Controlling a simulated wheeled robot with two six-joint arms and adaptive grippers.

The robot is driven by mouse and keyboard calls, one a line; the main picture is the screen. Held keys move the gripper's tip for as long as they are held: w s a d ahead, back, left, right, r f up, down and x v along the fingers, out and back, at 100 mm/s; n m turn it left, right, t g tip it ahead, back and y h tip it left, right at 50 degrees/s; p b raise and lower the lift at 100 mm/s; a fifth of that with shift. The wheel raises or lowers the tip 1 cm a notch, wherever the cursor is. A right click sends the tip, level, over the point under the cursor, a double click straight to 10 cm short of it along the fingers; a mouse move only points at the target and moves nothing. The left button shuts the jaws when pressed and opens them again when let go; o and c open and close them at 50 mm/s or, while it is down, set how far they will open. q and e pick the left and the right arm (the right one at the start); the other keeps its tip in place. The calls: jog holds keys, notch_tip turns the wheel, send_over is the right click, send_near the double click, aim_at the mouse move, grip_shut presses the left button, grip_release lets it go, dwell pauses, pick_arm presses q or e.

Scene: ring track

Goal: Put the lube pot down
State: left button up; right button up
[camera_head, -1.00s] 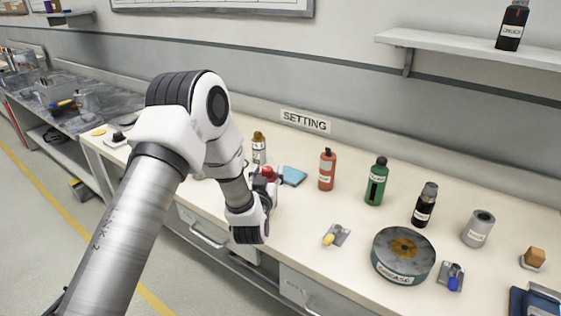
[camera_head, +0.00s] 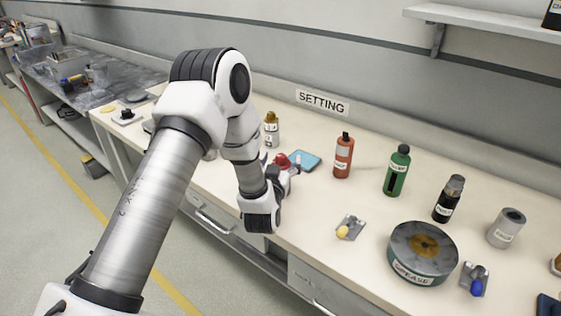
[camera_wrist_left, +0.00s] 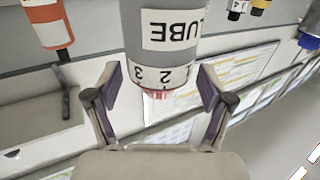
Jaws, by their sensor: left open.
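The lube pot (camera_wrist_left: 165,30) is a grey cylinder with a white LUBE label and a numbered band, and a little red shows at its end in the left wrist view. My left gripper (camera_wrist_left: 158,85) is open, with one finger on each side of the pot's numbered end. I cannot tell whether either finger touches it. In the head view my left gripper (camera_head: 286,176) is low over the bench, beside a red rounded top (camera_head: 281,160) that seems to be the pot's. The arm hides most of the pot there, so its contact with the bench is unclear.
On the cream bench (camera_head: 330,265), a blue pad (camera_head: 304,160), an amber-topped bottle (camera_head: 271,130) and a red bottle (camera_head: 343,156) stand close by. A green bottle (camera_head: 397,171) and a grease tin (camera_head: 422,253) are further right. A SETTING sign (camera_head: 322,102) is behind.

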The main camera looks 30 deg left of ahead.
pick_arm(q)
jog(key=b+v, duration=0.2)
jog(key=v, duration=1)
